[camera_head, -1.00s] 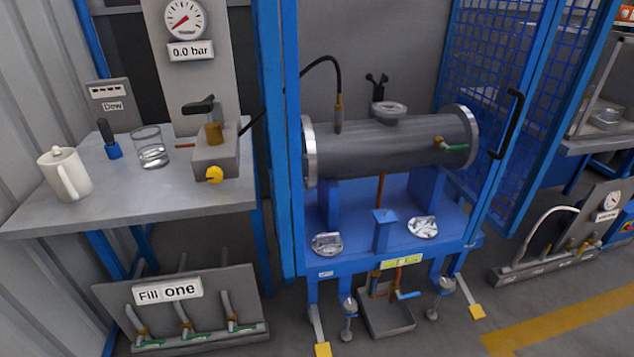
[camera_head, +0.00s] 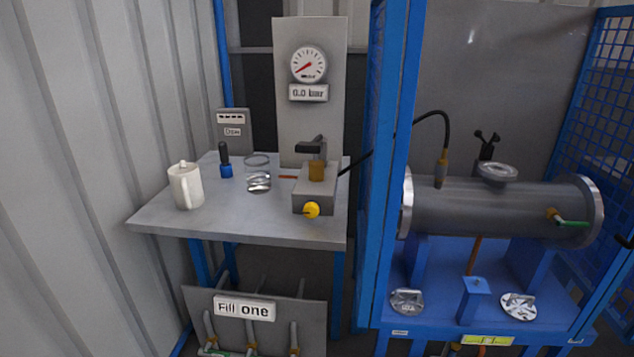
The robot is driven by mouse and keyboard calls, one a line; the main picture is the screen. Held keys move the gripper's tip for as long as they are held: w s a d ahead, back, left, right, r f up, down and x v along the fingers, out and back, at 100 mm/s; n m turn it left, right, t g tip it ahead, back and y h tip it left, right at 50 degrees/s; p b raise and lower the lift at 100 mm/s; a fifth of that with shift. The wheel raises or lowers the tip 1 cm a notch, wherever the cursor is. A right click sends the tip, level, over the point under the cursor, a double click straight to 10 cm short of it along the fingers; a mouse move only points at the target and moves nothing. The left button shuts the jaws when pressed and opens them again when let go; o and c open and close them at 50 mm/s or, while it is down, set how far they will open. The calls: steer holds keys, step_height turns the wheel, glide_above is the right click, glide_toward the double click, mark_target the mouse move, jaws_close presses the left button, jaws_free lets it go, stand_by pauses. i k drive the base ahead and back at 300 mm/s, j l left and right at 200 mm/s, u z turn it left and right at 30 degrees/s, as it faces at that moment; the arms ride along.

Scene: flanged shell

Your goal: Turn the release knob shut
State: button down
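A yellow round knob (camera_head: 312,210) sits on the front face of a grey pump block (camera_head: 314,195) at the right front of the grey table. It looks like the release knob; how far it is turned cannot be told. The block carries a brass cylinder (camera_head: 316,170) and a dark lever handle (camera_head: 309,148) on top. A black hose runs from the block toward the blue cage. A dial gauge (camera_head: 308,65) stands on a panel behind, above a display reading 0.0 bar (camera_head: 308,93). My gripper is not in view.
The blue frame (camera_head: 390,190) with the flanged shell (camera_head: 500,208) stands close on the right.

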mark_target(310, 211)
steer(key=i+u, duration=0.5)
steer(key=i, duration=0.4)
